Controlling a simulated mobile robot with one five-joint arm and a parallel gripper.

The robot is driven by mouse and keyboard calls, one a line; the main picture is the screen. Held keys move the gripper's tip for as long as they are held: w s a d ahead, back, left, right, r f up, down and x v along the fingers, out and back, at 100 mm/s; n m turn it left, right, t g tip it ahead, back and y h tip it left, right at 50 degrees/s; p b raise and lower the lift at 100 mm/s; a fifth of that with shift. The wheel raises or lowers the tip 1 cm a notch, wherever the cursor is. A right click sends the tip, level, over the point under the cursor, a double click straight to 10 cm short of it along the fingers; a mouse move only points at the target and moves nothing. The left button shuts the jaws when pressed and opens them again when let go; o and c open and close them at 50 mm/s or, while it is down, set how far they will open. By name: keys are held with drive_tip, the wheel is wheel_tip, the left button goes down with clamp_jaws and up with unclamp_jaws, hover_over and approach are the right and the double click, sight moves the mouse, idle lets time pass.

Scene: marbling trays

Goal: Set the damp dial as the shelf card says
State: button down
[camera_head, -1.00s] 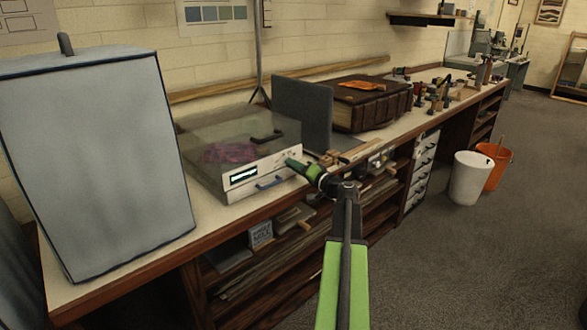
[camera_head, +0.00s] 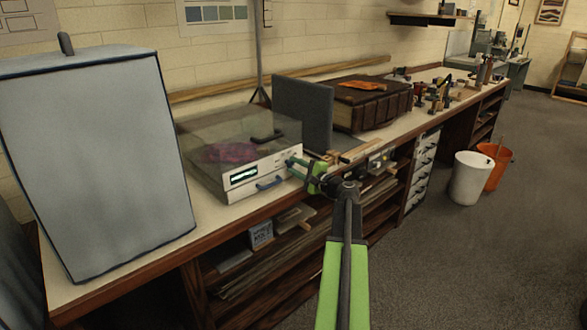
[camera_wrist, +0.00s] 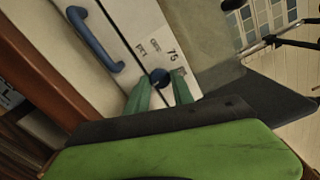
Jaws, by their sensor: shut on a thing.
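The damp dial is a small dark blue round knob (camera_wrist: 159,76) on the white front of a box with a clear lid (camera_head: 235,135). My gripper (camera_wrist: 159,88) is shut on the knob, with a green finger on each side. In the head view my gripper (camera_head: 292,164) reaches the right end of the box front and hides the knob. Printing beside the knob shows "75" and small words hard to read. A lit display (camera_head: 244,174) is too small to read. A white card (camera_head: 261,235) stands on the shelf under the counter, its text unclear.
A blue handle (camera_head: 270,183) is on the box front left of my gripper, also in the wrist view (camera_wrist: 95,42). A large grey covered object (camera_head: 95,160) stands left.

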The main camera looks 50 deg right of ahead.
drive_tip(key=shift+w+m, duration=0.1)
drive_tip(key=shift+m, duration=1.1)
drive_tip(key=c, duration=1.1)
unclamp_jaws()
drive_tip(key=shift+c, duration=0.2)
drive_tip(key=shift+o, duration=0.2)
drive_tip(key=s+a, duration=0.1)
drive_tip(key=s, duration=1.6)
drive_tip(key=shift+s+a, duration=0.15)
drive_tip(key=shift+s, duration=0.1)
